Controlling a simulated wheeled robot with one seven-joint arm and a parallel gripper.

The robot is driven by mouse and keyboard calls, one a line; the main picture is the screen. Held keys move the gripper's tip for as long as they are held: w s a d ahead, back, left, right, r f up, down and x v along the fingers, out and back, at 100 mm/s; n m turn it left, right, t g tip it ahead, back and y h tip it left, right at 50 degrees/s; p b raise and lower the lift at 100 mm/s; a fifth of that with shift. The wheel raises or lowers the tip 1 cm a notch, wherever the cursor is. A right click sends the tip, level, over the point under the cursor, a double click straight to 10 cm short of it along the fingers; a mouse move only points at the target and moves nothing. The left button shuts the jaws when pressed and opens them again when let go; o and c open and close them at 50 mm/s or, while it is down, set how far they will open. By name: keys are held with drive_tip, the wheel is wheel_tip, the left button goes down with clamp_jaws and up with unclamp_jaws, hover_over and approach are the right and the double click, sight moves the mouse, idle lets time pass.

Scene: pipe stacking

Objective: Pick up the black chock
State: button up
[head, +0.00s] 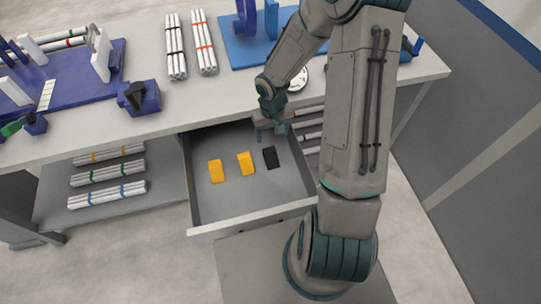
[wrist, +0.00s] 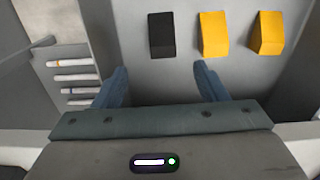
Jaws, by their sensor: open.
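The black chock (head: 271,157) lies in the open drawer, at the right end of a row with two yellow chocks. In the wrist view the black chock (wrist: 161,35) is at the top, just ahead of the gap between my fingers and apart from them. My gripper (head: 268,130) is over the back right part of the drawer, beside the black chock. In the wrist view my gripper (wrist: 160,82) has its two blue fingers spread wide with nothing between them.
Two yellow chocks, (head: 246,163) and (head: 216,171), lie left of the black one. The drawer walls (head: 188,185) surround them, and the workbench (head: 150,62) overhangs the back. White pipes lie on shelves either side. The drawer's front floor is clear.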

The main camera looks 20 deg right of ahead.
sight(270, 153)
wheel_tip(270, 153, down, 7)
drive_tip(key=shift+f+b, duration=0.2)
drive_tip(key=shift+b, duration=0.25)
drive_tip(key=shift+w+a+f, duration=0.1)
drive_tip(key=shift+f, duration=1.15)
drive_tip(key=shift+a+f, duration=0.1)
drive_tip(key=shift+f, duration=1.15)
drive_tip(key=c, duration=1.1)
